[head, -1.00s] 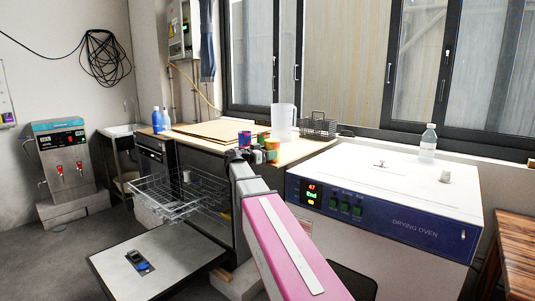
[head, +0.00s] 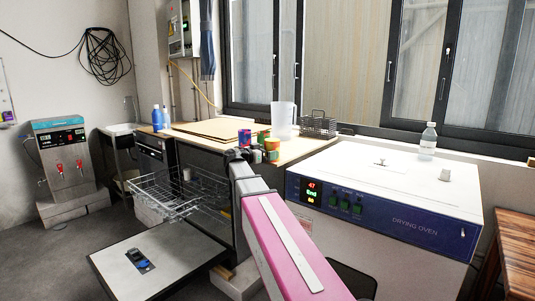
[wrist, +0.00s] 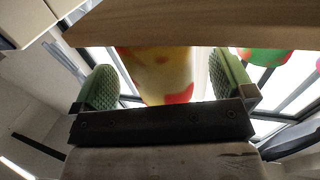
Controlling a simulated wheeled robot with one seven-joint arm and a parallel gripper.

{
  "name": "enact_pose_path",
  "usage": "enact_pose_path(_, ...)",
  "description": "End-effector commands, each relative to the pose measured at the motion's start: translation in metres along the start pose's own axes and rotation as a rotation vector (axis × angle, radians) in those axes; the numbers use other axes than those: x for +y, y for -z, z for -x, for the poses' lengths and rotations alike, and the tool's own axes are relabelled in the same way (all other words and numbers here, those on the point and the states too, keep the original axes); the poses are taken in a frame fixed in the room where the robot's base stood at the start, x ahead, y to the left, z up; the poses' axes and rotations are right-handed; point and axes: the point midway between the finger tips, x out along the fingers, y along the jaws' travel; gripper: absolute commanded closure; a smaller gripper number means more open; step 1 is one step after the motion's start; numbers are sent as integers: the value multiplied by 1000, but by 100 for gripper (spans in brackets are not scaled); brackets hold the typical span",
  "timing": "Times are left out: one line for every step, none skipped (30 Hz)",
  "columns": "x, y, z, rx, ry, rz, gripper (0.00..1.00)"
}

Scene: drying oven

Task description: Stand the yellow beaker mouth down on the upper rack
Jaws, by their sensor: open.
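The yellow beaker with red patches (wrist: 160,75) shows in the wrist view between the two green finger pads of my gripper (wrist: 165,88). There is a gap on each side of it, so my gripper is open around it, not clamped. In the head view my gripper (head: 263,156) is at the front edge of the worktop, by an orange-looking beaker (head: 272,143) that seems to be the same one. The upper rack (head: 165,193) is a wire basket pulled out of the open-fronted cabinet, left of my arm. The beaker's mouth is not clearly seen.
A purple-and-red cup (head: 244,137) and a green-and-red cup (head: 262,134) stand close by. A clear jug (head: 283,120) and a wire basket (head: 318,125) are behind. The cabinet's lowered door (head: 185,265) carries a small blue item. The drying oven (head: 390,205) is right.

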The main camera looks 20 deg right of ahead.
Motion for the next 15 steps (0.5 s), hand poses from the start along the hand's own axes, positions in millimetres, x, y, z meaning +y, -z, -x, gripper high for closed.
enact_pose_path(0, 0, 4, 0, 1, 0, 0)
enact_pose_path(0, 0, 7, 0, 1, 0, 0)
enact_pose_path(0, 0, 12, 0, 1, 0, 0)
enact_pose_path(0, 0, 16, 0, 2, 0, 0)
enact_pose_path(1, 0, 21, 0, 2, 0, 0)
enact_pose_path(1, 0, 29, 0, 3, 0, 0)
enact_pose_path(1, 0, 35, 0, 3, 0, 0)
enact_pose_path(1, 0, 40, 0, 3, 0, 0)
enact_pose_path(1, 0, 48, 0, 3, 0, 0)
enact_pose_path(1, 0, 54, 0, 3, 0, 0)
enact_pose_path(1, 0, 60, 0, 3, 0, 0)
enact_pose_path(0, 0, 67, 0, 3, 0, 0)
enact_pose_path(0, 0, 72, 0, 3, 0, 0)
enact_pose_path(0, 0, 77, 0, 3, 0, 0)
enact_pose_path(1, 0, 83, 0, 2, 0, 0)
